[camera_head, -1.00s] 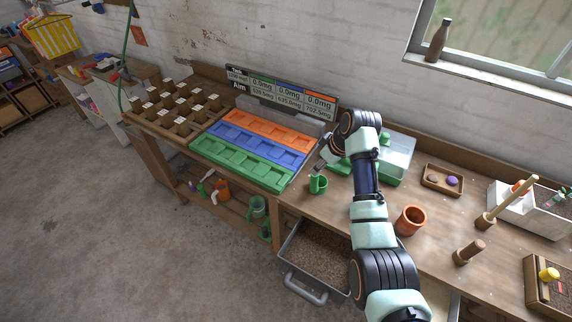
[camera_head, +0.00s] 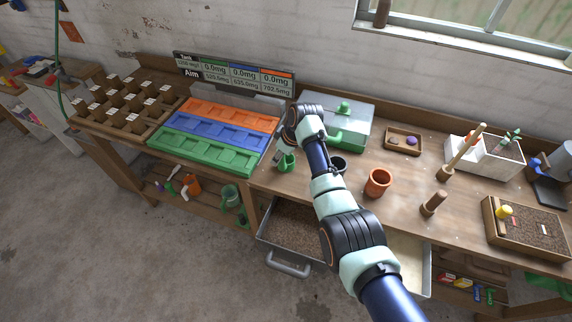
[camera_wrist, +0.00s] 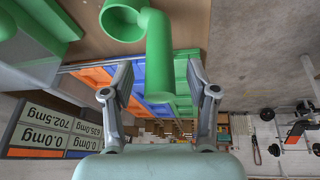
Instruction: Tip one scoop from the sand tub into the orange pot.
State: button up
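A green scoop (camera_head: 286,164) stands on the bench right of the coloured trays. In the wrist view, its handle (camera_wrist: 160,65) lies between the two spread fingers of my gripper (camera_wrist: 162,92), with gaps on both sides; its round cup (camera_wrist: 122,22) is beyond. In the head view my gripper (camera_head: 284,150) is small and partly hidden at the scoop. The orange pot (camera_head: 378,183) stands upright on the bench, right of my arm. A metal tub with pale, sand-like fill (camera_head: 408,252) sits below the bench front, partly hidden by my arm.
Another pulled-out tub (camera_head: 285,262) holds brown, coarse fill. A dark pot (camera_head: 338,163) stands beside my arm.

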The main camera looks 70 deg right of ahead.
grip_shut()
